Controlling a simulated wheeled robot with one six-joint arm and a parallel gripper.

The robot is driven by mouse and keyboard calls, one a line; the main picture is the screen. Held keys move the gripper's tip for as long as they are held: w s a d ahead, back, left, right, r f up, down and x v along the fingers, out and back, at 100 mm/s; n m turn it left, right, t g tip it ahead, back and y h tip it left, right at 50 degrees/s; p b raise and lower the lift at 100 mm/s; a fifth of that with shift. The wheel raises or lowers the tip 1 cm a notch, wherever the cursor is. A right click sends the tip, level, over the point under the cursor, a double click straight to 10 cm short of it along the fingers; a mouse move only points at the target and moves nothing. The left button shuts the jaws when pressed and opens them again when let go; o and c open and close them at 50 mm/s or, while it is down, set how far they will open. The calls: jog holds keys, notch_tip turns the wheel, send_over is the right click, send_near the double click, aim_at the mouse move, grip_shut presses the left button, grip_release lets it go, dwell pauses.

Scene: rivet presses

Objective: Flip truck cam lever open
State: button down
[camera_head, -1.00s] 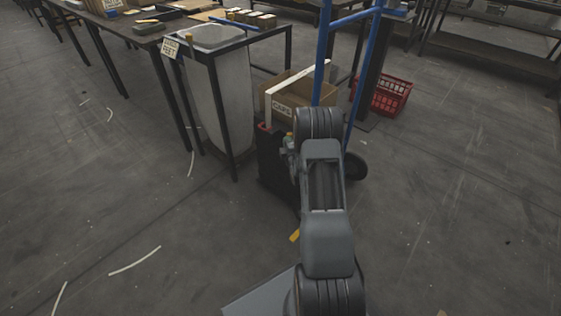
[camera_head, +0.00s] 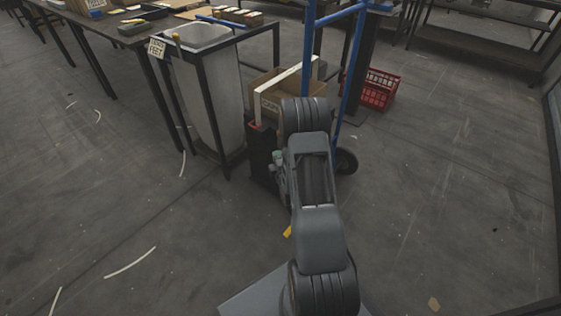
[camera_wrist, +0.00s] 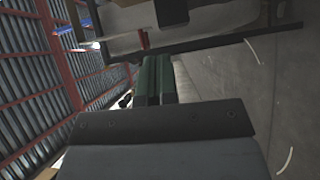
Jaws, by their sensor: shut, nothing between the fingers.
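The blue hand truck (camera_head: 351,80) stands ahead of me, upright, with an open cardboard box (camera_head: 268,103) on it and a white strap or bar (camera_head: 284,84) across the box. A black block with a red top (camera_head: 260,150) stands at the truck's front left. I cannot make out the cam lever; my arm covers much of the truck's lower part. My gripper shows in the wrist view as green fingers (camera_wrist: 157,80) side by side, shut and empty. In the head view it is mostly hidden behind my arm, close to the black block. I cannot tell whether it touches anything.
A tall grey bin (camera_head: 213,90) in a black frame stands left of the truck, beside a long workbench (camera_head: 95,25). A red crate (camera_head: 377,90) lies behind the truck at right. A small yellow piece (camera_head: 287,231) shows beside my arm.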

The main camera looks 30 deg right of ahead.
jog(key=shift+v, duration=1.7)
jog(key=shift+f, duration=0.1)
